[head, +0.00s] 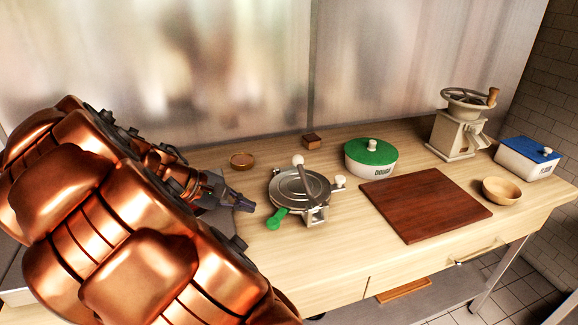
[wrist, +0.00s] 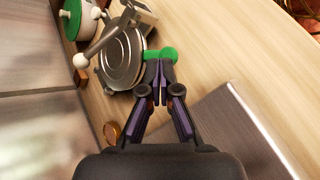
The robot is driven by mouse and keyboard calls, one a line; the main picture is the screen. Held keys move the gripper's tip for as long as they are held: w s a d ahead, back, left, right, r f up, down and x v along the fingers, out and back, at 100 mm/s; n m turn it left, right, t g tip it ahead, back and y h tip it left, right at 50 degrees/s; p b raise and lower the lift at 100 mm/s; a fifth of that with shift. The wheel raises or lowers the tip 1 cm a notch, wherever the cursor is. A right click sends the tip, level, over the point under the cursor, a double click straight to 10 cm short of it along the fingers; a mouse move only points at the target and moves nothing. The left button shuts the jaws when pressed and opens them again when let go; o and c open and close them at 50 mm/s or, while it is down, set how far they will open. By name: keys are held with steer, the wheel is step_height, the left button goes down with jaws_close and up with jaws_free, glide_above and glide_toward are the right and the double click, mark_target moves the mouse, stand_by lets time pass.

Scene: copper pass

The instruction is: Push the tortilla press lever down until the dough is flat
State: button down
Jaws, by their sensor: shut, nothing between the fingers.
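The tortilla press (head: 300,187) stands on the wooden table, its round metal plates lying closed. A green handle (head: 277,219) sticks out at the press's front left. No dough shows; the inside of the press is hidden. My gripper (head: 250,207) is shut and empty, left of the press. In the wrist view its fingertips (wrist: 160,66) appear close to the green handle (wrist: 162,54); I cannot tell whether they touch.
A copper-coloured dish (head: 242,160) and a small wooden block (head: 312,141) lie behind the press. To the right are a green-lidded pot (head: 371,160), a brown board (head: 424,203), a grinder (head: 457,130), a wooden bowl (head: 501,190) and a blue-lidded box (head: 527,157).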

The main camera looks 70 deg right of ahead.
steer(key=w+d+f+n+g+h, duration=0.2)
steer(key=w+d+h, duration=0.1)
steer(key=d, duration=0.6)
steer(key=w+d+f+n+g+h, duration=0.1)
steer(key=w+d+n+h, duration=0.15)
steer(key=d, duration=0.65)
steer(key=shift+w+f+p+x, duration=0.1)
steer(key=shift+p+x, duration=0.5)
steer(key=shift+x, duration=1.05)
steer(key=shift+w+f+p+x, duration=0.15)
steer(key=shift+p+x, duration=0.5)
steer(key=shift+x, duration=0.95)
steer(key=shift+w+f+p+x, duration=0.1)
steer(key=shift+p+x, duration=0.5)
steer(key=shift+x, duration=1.05)
steer(key=shift+d+r+b, duration=0.1)
steer(key=shift+r+b, duration=0.05)
steer(key=shift+b, duration=0.2)
steer(key=shift+s+a+r+m+b, duration=0.2)
steer(key=shift+r+m+b, duration=0.05)
steer(key=shift+r+b, duration=0.4)
steer(key=v, duration=1)
